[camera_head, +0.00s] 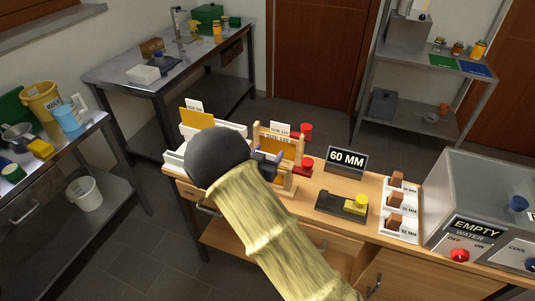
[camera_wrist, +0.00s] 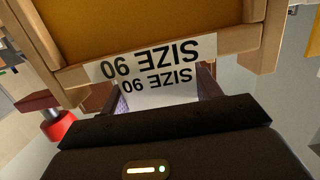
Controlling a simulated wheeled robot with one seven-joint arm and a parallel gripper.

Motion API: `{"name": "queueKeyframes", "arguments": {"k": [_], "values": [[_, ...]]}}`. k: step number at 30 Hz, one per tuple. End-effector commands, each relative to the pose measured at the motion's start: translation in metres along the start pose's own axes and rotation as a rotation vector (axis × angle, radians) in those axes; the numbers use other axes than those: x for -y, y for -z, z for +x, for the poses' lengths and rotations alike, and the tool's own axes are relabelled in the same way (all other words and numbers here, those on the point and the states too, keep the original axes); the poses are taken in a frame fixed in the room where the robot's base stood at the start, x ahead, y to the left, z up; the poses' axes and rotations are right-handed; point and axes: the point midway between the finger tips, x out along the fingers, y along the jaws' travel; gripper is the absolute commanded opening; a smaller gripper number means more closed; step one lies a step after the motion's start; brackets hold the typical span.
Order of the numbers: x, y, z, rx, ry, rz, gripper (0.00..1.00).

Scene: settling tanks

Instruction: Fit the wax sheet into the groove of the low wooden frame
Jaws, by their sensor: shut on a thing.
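My gripper (camera_head: 266,161) is at the wooden frame on the bench and is shut on a white tab marked SIZE 90, seen upside down in the wrist view between the fingers (camera_wrist: 155,95). The tab seems to belong to an orange wax sheet (camera_wrist: 150,30). The wooden frame (camera_wrist: 238,42) surrounds the orange area, with a second SIZE 90 label along its bar; it also shows in the head view (camera_head: 298,150). The sheet's lower edge and the groove are hidden, so I cannot tell whether the sheet is seated.
Another orange sheet (camera_head: 196,118) with a white tab stands in a white rack at left. Red knobs (camera_head: 305,166) stick out right of the frame. A 60 MM sign (camera_head: 346,160), a black-and-yellow device (camera_head: 343,204), brown blocks (camera_head: 395,201) and a metal tank (camera_head: 475,185) stand further right.

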Motion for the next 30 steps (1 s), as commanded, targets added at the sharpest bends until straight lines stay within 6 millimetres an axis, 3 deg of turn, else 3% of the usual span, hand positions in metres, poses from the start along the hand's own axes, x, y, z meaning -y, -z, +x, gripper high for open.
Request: {"name": "queueKeyframes", "arguments": {"k": [3,4,8,20,30], "values": [[0.0,-0.003,0.001,0.0,0.0,0.0,0.29],[0.0,-0.003,0.001,0.0,0.0,0.0,0.65],[0.0,-0.002,0.0,0.0,0.0,0.0,0.88],[0.001,-0.003,-0.006,0.001,0.002,0.0,0.88],[0.001,-0.004,-0.061,0.001,0.004,0.0,0.88]]}}
